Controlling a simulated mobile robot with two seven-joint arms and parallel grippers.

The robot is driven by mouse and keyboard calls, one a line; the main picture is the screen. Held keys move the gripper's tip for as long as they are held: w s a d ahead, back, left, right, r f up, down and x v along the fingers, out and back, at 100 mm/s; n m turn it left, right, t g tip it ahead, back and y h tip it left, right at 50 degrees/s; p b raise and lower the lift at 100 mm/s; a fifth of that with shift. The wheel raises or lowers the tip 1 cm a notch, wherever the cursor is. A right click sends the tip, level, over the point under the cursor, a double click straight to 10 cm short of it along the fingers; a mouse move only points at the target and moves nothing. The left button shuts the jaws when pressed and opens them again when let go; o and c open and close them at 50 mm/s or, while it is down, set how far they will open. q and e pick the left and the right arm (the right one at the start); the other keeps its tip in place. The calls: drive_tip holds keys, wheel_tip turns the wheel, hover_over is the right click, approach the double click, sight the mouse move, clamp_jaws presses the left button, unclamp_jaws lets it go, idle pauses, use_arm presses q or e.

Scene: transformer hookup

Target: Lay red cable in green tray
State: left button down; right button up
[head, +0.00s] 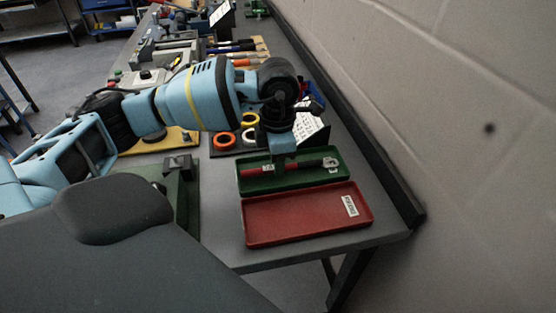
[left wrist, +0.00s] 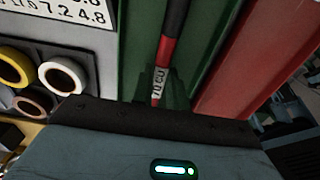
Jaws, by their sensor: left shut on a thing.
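The green tray (head: 262,187) lies on the bench near its right end. The red cable (head: 312,165) is a straight length with a light metallic end at its right. It lies lengthwise within the tray's outline, low over its floor; I cannot tell if it touches the floor. My left gripper (head: 281,167) points down over the tray and is shut on the cable. In the left wrist view the red cable (left wrist: 169,48) with a black band and a white printed tag runs between the green tray's (left wrist: 137,35) walls. My right gripper is not in view.
A red tray (head: 300,218) with a white label sits empty in front of the green one. Coloured rings (head: 224,141) and a white printed card (head: 308,127) stand behind it. A wall (head: 440,100) runs along the right. Tools and fixtures crowd the far bench.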

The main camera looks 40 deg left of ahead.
use_arm(q)
drive_tip(key=shift+f, duration=0.25)
idle(0.7)
drive_tip(key=c, duration=1.3)
unclamp_jaws()
drive_tip(key=shift+r, duration=0.15)
drive_tip(key=shift+r+p, duration=1.8)
drive_tip(key=shift+r, duration=1.65)
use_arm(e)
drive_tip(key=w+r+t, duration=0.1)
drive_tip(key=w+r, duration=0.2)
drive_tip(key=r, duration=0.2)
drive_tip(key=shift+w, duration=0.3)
use_arm(q)
drive_tip(key=shift+s+f, duration=0.1)
drive_tip(key=shift+f, duration=0.05)
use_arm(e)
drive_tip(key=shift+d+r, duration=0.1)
